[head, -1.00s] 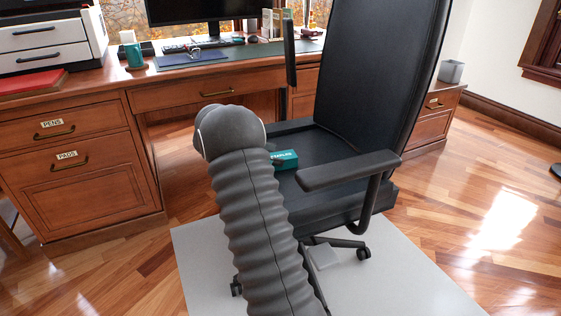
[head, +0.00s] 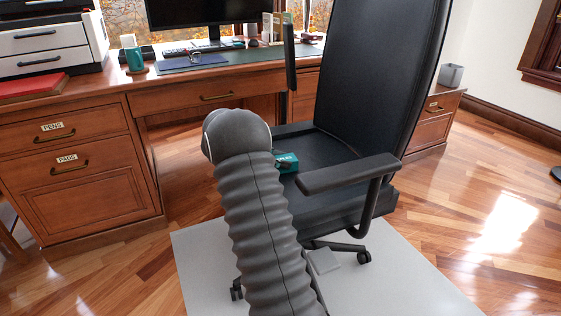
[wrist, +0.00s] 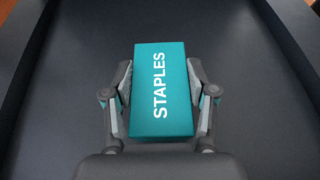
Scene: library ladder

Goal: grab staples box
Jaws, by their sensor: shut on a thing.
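The staples box (wrist: 161,90) is teal with white STAPLES lettering. In the wrist view it sits between the two fingers of my gripper (wrist: 161,96), which are shut on its left and right sides. In the head view the box (head: 287,162) shows at the seat of the black office chair (head: 325,155), partly hidden behind my arm. My gripper is hidden there by my arm. I cannot tell whether the box still touches the seat.
The chair's armrest (head: 345,173) juts out to the right of the box, and the tall backrest (head: 375,75) rises behind. A wooden desk (head: 95,92) with drawers stands behind and left. The chair stands on a pale floor mat (head: 400,270).

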